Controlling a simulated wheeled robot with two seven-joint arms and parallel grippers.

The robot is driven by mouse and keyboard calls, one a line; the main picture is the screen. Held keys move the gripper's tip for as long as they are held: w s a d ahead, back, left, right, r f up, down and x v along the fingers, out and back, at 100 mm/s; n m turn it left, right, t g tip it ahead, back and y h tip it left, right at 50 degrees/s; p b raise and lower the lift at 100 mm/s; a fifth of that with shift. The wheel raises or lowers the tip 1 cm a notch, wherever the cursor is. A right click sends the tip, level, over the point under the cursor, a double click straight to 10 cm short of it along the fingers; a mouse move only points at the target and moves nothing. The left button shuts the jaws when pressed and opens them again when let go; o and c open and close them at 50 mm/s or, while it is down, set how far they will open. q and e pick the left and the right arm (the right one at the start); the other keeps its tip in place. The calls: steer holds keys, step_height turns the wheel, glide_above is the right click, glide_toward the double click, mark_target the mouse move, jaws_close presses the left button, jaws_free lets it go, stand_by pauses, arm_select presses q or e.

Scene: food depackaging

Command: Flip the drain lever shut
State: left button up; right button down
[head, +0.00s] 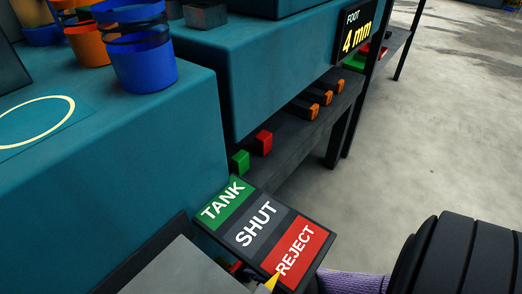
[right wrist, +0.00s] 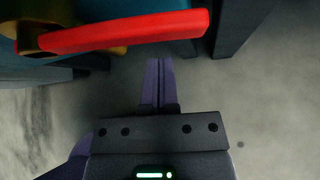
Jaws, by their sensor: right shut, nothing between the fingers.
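The drain lever's red handle (right wrist: 130,32) runs across the top of the right wrist view, with a yellow part (right wrist: 55,40) at its left end. In the head view, a slanted plate reads TANK, SHUT (head: 256,226) and REJECT. A yellow pointer (head: 271,281) lies at the lower left corner of the red REJECT field. My right gripper (right wrist: 158,64) is shut and empty, its purple fingertips just below the handle in the picture. I cannot tell whether they touch it. In the head view its fingertips are hidden behind the plate. My left gripper is not in view.
A teal bench (head: 120,135) fills the left, with a blue cup (head: 143,68) near its edge. A dark shelf (head: 300,135) below carries green, red and orange-faced blocks. A sign (head: 356,32) reads FOOT 4 mm. The concrete floor (head: 440,130) at right is clear.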

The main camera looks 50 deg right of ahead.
arm_select(q)
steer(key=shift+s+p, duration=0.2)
steer(key=shift+p, duration=0.1)
arm_select(e)
steer(key=r, duration=0.2)
steer(key=d+r, duration=0.1)
steer(key=shift+w+r, duration=0.2)
steer(key=shift+w, duration=0.2)
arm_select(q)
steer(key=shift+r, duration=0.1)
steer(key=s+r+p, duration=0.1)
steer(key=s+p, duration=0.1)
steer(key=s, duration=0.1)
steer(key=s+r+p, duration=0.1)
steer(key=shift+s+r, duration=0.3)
arm_select(e)
steer(key=shift+d+r+n+h, duration=0.2)
steer(key=shift+r+n+h, duration=0.6)
steer(key=shift+h, duration=0.4)
arm_select(q)
steer(key=shift+p, duration=0.35)
arm_select(e)
steer(key=shift+r, duration=0.15)
